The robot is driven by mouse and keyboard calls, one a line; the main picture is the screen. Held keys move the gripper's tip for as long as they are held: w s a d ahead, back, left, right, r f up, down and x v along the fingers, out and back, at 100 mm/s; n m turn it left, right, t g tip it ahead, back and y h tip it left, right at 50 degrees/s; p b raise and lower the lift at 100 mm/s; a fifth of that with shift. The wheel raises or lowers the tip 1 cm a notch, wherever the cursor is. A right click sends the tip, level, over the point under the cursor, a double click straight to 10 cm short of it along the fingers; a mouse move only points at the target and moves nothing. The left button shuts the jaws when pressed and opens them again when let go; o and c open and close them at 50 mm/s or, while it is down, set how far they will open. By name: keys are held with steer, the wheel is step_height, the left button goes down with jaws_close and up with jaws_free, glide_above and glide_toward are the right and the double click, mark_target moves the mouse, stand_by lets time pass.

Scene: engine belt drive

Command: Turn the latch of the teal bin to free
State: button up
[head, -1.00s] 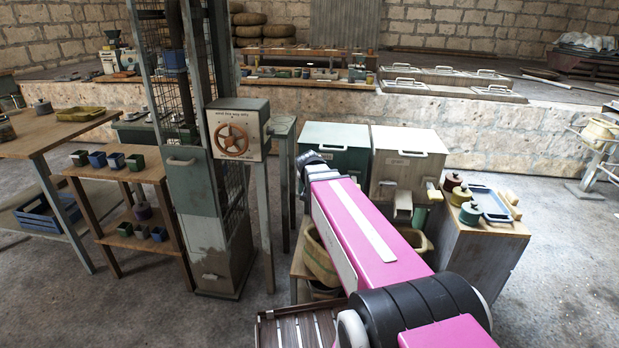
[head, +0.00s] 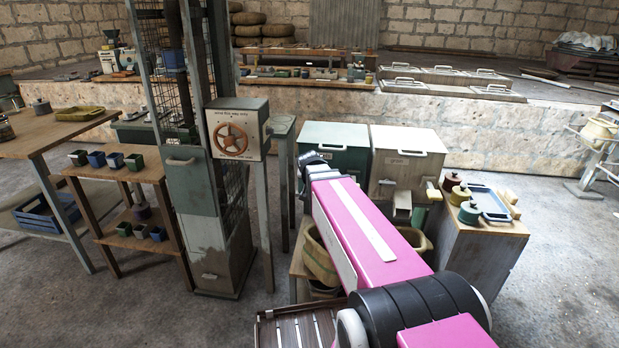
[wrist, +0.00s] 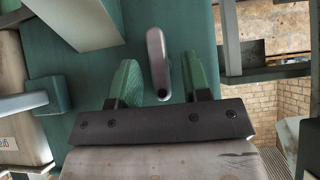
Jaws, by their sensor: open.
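The teal bin (head: 335,136) stands behind my arm in the head view, which hides most of its front. Its teal front fills much of the wrist view (wrist: 75,80). The latch (wrist: 156,50), a grey rounded bar, is roughly upright in the wrist view, with its lower end between my fingers. My gripper (wrist: 162,82) is open, one green finger on each side of the latch, with a visible gap on both sides. Whether the fingers reach the latch in depth I cannot tell. In the head view my gripper is hidden behind my arm.
A beige bin (head: 408,142) stands right beside the teal one. A wooden cabinet (head: 485,245) with pots stands at the right.

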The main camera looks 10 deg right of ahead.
steer(key=v, duration=1.1)
steer(key=shift+f, duration=0.15)
